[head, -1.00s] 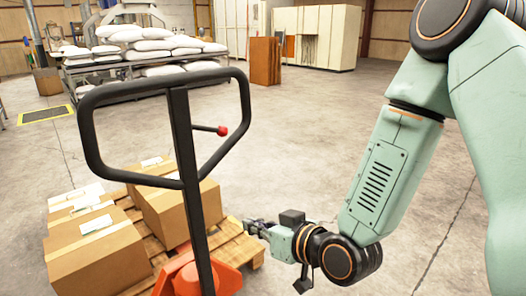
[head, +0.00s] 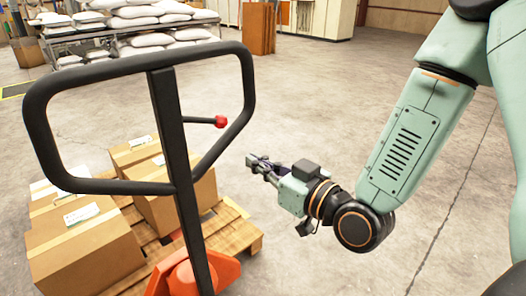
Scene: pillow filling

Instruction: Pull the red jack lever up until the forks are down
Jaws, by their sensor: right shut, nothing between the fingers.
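The red-knobbed jack lever (head: 220,121) sticks out to the right from the black handle post, inside the loop of the pallet jack handle (head: 168,92). The orange jack body (head: 221,270) shows at the bottom. The forks are hidden under the load and pallet. My right gripper (head: 254,162) is shut and empty. It is below and to the right of the red knob, apart from it, with its fingers pointing left towards the handle. My left gripper is not in view.
Cardboard boxes (head: 85,250) sit on a wooden pallet (head: 235,232) behind the handle. A rack with white sacks (head: 140,22) and a brown cabinet (head: 257,27) stand at the back. The concrete floor between them is clear.

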